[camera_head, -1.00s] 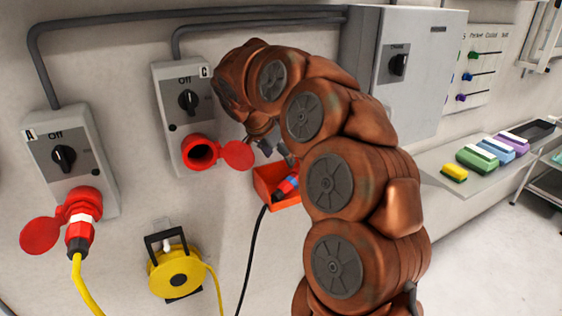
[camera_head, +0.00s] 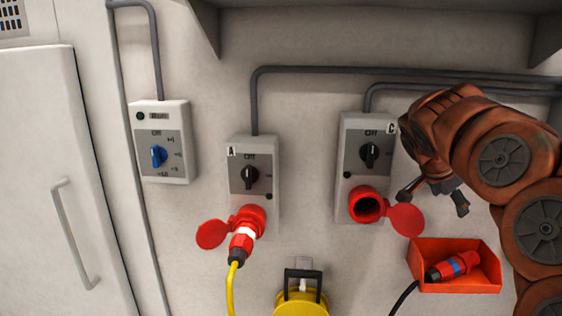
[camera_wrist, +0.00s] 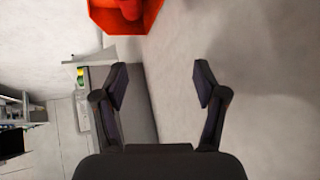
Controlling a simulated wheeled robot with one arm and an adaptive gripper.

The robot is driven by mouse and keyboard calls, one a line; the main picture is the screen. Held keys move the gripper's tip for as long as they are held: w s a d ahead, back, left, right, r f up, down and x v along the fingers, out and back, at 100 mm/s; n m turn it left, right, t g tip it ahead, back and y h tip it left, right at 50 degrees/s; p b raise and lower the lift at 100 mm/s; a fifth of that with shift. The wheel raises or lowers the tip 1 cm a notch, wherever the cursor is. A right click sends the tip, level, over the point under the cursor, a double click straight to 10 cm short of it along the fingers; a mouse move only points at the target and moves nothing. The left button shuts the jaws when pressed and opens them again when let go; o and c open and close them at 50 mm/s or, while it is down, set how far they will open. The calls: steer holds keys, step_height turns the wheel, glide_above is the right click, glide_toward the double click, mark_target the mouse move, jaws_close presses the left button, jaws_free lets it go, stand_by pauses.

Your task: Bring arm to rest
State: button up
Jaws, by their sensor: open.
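My gripper (camera_head: 434,198) is at the right in the head view, below my copper-coloured arm. It is open and empty, to the right of socket box C's (camera_head: 367,165) open red lid and above the orange bin (camera_head: 458,289). In the wrist view both fingers of my gripper (camera_wrist: 160,88) stand apart with nothing between them. The orange bin (camera_wrist: 146,20) shows at the top there. A red and blue plug (camera_head: 453,267) lies in the bin with its black cable hanging out.
Socket box A (camera_head: 252,205) holds a red plug (camera_head: 243,243) with a yellow cable. A blue-knobbed switch box (camera_head: 160,165) is on the wall further left. A yellow cable reel (camera_head: 302,305) hangs below. A white cabinet (camera_head: 60,170) stands at the far left.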

steer(key=s+a+r+n+p, duration=0.2)
steer(key=s+n+p, duration=0.1)
steer(key=s+n, duration=0.3)
steer(key=s+a+r+n+p, duration=0.2)
steer(key=s+r+n+p, duration=0.15)
steer(key=s, duration=0.55)
steer(key=s+a+f+n+g+y+b, duration=0.1)
steer(key=s+a+f+n+g+y, duration=0.1)
steer(key=s+a+f, duration=0.6)
steer(key=s+a+f+n+g+y+b, duration=0.2)
steer(key=s+a+f, duration=0.6)
steer(key=s+f, duration=0.7)
steer(key=n+g+y, duration=0.1)
steer(key=g+y, duration=0.1)
steer(key=shift+f+y+b, duration=0.25)
steer(key=shift+y+b, duration=0.05)
steer(key=shift+y, duration=0.1)
steer(key=shift+s+n, duration=0.1)
steer(key=shift+n, duration=0.15)
steer(key=shift+c, duration=0.3)
